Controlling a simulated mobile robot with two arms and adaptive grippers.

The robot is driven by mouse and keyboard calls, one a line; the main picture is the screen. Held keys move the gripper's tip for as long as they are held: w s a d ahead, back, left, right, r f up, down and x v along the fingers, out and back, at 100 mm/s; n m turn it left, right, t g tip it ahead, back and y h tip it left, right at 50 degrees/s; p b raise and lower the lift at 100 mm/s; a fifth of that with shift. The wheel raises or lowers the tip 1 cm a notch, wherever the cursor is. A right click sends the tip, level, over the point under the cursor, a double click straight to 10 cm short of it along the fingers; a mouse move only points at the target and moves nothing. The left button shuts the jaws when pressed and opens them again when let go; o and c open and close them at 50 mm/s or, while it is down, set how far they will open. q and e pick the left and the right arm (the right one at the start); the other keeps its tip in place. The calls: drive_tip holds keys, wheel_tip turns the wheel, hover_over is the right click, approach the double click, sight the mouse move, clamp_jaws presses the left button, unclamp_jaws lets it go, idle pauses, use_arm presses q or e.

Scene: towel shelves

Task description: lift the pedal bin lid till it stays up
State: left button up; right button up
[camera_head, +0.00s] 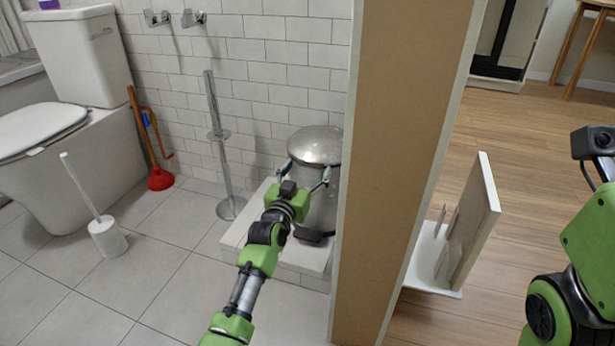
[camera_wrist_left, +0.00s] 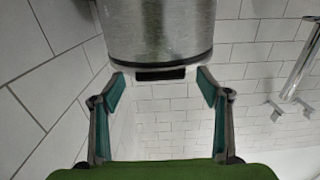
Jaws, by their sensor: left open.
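The pedal bin (camera_head: 318,205) is a brushed-steel cylinder on a low white step. Its domed lid (camera_head: 316,145) looks down on the body. A black pedal (camera_head: 312,235) shows low at its front. My left gripper (camera_head: 305,174) is open in front of the bin near the lid's front edge, its fingers spread apart. In the left wrist view, the steel bin (camera_wrist_left: 160,30), with a dark band and a black tab (camera_wrist_left: 160,73), lies just beyond the open fingers (camera_wrist_left: 160,90). Nothing is held between them. I cannot tell whether a finger touches the lid.
A partition (camera_head: 395,150) stands close to the bin's right and hides part of it. A metal stand (camera_head: 218,135) is to its left, with a red plunger (camera_head: 159,179), toilet brush (camera_head: 106,237) and toilet (camera_head: 75,165) farther left. The tile floor in front is clear.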

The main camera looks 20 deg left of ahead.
use_arm(q)
drive_tip(key=shift+w, duration=0.45)
